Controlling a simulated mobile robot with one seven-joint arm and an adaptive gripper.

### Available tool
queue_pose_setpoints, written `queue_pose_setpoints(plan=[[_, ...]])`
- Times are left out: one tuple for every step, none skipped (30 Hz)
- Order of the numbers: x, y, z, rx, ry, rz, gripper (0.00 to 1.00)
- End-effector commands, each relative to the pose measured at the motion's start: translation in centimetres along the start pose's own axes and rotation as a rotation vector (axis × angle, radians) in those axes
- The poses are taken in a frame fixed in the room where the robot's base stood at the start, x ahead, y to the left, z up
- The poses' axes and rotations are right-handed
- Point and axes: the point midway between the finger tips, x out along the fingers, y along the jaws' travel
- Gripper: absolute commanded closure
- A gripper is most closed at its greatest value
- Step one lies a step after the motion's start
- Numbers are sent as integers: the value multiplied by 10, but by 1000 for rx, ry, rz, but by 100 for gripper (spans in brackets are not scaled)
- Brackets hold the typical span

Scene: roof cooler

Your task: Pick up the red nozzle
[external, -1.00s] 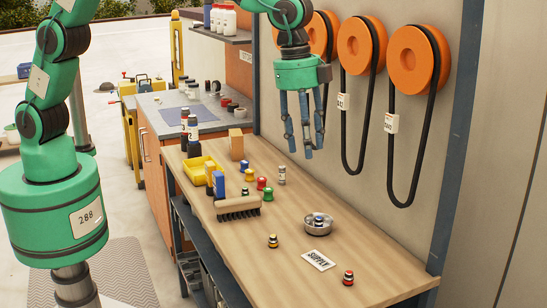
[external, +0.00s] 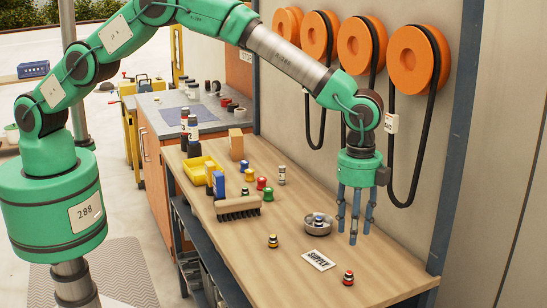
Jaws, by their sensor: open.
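A small red and black nozzle (external: 348,278) stands upright near the front right of the wooden workbench (external: 290,225). Another small red piece (external: 262,183) stands farther back among other coloured pieces; I cannot tell which one is the red nozzle. My gripper (external: 354,236) points down with its blue-grey fingers apart and nothing between them. It is to the right of the metal bowl (external: 306,228) and behind the front red and black nozzle, apart from it. Its exact height over the bench is hard to tell.
The bowl holds a dark piece. A brush (external: 238,208), a yellow bin (external: 197,169) and several nozzles sit farther back. Orange hose reels (external: 420,60) hang on the wall.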

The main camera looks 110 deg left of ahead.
Motion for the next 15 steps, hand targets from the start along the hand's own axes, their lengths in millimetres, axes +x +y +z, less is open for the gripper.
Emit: queue_pose_setpoints(plan=[[1, -1, 0, 2, 0, 0, 58], [2, -1, 0, 2, 0, 0, 58], [2, -1, 0, 3, 0, 1, 58], [2, -1, 0, 3, 0, 1, 58], [2, -1, 0, 2, 0, 1, 58], [2, -1, 0, 2, 0, 1, 58], [2, -1, 0, 2, -1, 1, 58], [2, -1, 0, 2, -1, 1, 58], [2, -1, 0, 2, -1, 1, 58], [2, -1, 0, 2, -1, 1, 58], [2, -1, 0, 2, -1, 1, 58], [3, 0, 0, 2, -1, 1, 58], [4, 0, 0, 2, -1, 1, 58], [5, 0, 0, 2, -1, 2, 58], [7, 0, 0, 2, -1, 2, 58]])
